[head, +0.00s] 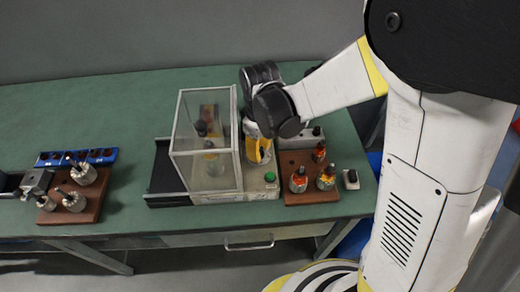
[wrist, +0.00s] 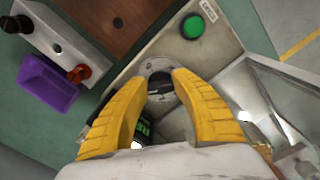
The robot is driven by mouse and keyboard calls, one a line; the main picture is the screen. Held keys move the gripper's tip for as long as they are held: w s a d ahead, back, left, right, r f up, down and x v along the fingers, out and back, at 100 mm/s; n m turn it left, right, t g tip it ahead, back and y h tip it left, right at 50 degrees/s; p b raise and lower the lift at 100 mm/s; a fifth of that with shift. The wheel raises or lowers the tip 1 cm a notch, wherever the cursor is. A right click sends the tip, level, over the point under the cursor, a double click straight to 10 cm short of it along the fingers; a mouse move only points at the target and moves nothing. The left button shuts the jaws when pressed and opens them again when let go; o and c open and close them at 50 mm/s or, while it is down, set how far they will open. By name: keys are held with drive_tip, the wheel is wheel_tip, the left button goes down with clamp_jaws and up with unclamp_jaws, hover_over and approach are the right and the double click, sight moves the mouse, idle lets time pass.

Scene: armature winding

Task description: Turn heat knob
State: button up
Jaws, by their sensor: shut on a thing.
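The heat knob (wrist: 160,92) is a small dark knob on a round grey plate, on the pale top of the machine (wrist: 216,45). My gripper (wrist: 160,80) points down at it, with a yellow finger on each side, shut on the knob. The fingers hide part of the knob, and its exact setting cannot be read. In the head view my gripper (head: 259,150) is over the machine's right part, beside the glass enclosure (head: 207,170), and the knob is hidden. A green button (wrist: 192,26) sits on the machine near the knob; it also shows in the head view (head: 270,177).
A wooden board (head: 312,196) with several armatures lies right of the machine. A control box (wrist: 40,32) with black and red knobs and a purple tray (wrist: 50,82) stand close by. Another board (head: 92,213) and a blue rack (head: 45,158) are at the left.

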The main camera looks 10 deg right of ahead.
sight(260, 151)
drive_tip(key=shift+m, duration=0.9)
drive_tip(key=o, duration=1.2)
wheel_tip(260, 151, up, 12)
drive_tip(key=shift+r, duration=0.1)
